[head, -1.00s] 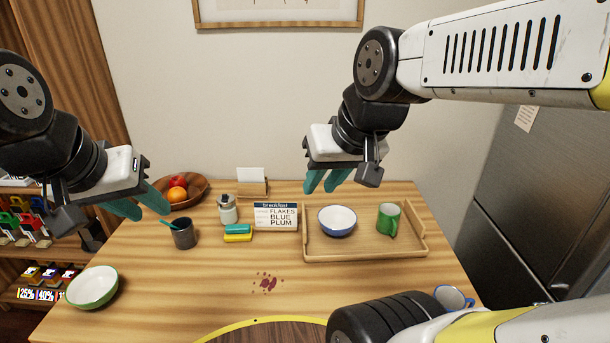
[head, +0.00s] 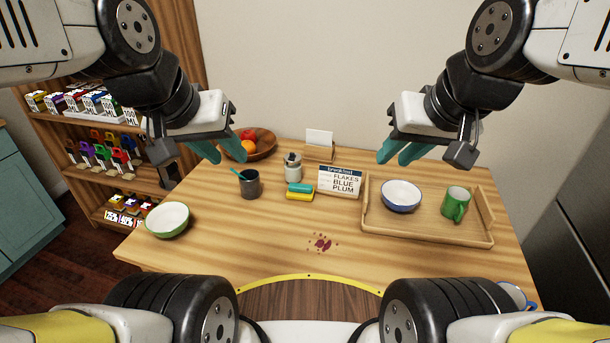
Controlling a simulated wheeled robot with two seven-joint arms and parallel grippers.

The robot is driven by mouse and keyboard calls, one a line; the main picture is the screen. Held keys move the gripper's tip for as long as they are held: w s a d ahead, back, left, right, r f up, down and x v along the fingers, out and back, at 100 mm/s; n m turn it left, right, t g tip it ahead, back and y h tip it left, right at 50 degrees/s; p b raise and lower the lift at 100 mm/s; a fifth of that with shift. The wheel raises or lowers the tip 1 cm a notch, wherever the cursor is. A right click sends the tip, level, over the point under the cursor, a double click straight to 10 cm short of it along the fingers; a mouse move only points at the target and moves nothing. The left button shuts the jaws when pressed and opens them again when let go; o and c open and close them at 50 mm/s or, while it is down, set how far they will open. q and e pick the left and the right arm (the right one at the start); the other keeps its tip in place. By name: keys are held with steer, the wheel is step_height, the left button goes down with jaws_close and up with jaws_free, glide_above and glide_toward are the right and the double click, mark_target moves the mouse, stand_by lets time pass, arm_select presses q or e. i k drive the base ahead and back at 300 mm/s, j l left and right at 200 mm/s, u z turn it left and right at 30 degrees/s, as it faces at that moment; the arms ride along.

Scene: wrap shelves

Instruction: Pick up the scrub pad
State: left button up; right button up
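The scrub pad (head: 300,190) looks like a small block with a teal top and a yellow lower part. It lies flat on the wooden table, left of the breakfast sign, with nothing touching it from above. My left gripper (head: 217,149) is raised above the table's back left, up and left of the pad, with its teal fingers apart and empty. My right gripper (head: 399,152) is raised above the back right, near the tray, also open and empty. Both are clear of the pad.
The breakfast sign (head: 339,181) stands right beside the pad, a jar (head: 293,170) behind it, and a dark cup (head: 249,186) to its left. A tray (head: 420,230) holds a bowl (head: 400,196) and a green mug (head: 454,203).

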mark_target(296, 192)
steer(key=j+z, duration=0.85)
steer(key=j, duration=0.2)
